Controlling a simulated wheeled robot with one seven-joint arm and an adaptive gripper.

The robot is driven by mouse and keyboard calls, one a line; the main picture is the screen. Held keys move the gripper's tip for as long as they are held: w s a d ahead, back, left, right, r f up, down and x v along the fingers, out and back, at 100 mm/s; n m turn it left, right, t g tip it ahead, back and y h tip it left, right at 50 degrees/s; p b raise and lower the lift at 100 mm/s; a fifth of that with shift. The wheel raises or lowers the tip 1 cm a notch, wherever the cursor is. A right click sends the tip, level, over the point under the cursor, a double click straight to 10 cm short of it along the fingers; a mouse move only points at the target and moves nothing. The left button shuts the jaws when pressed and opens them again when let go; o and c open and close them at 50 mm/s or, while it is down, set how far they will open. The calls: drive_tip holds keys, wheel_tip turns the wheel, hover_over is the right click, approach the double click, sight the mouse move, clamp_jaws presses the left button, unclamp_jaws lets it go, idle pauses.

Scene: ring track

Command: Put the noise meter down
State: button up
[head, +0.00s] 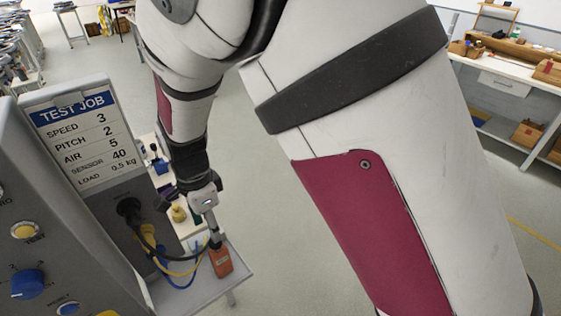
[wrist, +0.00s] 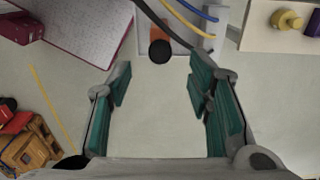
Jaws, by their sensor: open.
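The noise meter (head: 221,262) is orange and stands on the small grey shelf (head: 190,291) at the side of the test machine. In the wrist view it shows end-on as a round black tip (wrist: 159,52) with a little orange above it. My gripper (head: 213,228) is just above the meter in the head view. In the wrist view my gripper (wrist: 160,72) has its teal-padded fingers spread wide, with a clear gap on both sides of the meter. The meter's lower end is hidden from the wrist camera.
Yellow, blue and black cables (head: 168,262) hang beside the meter from the grey machine panel (head: 130,200). A test job card (head: 78,132) is on the machine. A white table with a yellow object (wrist: 287,22) stands close by. The floor below is open.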

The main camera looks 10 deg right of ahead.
drive_tip(key=s+d+r+n+t+y, duration=0.15)
drive_tip(key=d+r+n, duration=0.35)
drive_tip(key=d+r, duration=1.15)
drive_tip(key=s+d+r+n+t, duration=0.2)
drive_tip(key=s+d+r+n, duration=0.1)
drive_tip(key=s+d, duration=0.3)
drive_tip(key=s+d+r+n+t+h, duration=0.1)
drive_tip(key=s+d+r+n+t, duration=0.1)
drive_tip(key=s+d+r, duration=0.3)
drive_tip(key=s+d+n, duration=0.1)
drive_tip(key=s+d, duration=0.1)
drive_tip(key=d, duration=0.1)
drive_tip(key=shift+s+r+n, duration=0.25)
drive_tip(key=shift+r+n, duration=0.05)
drive_tip(key=shift+w+f+h, duration=0.1)
drive_tip(key=shift+h, duration=0.15)
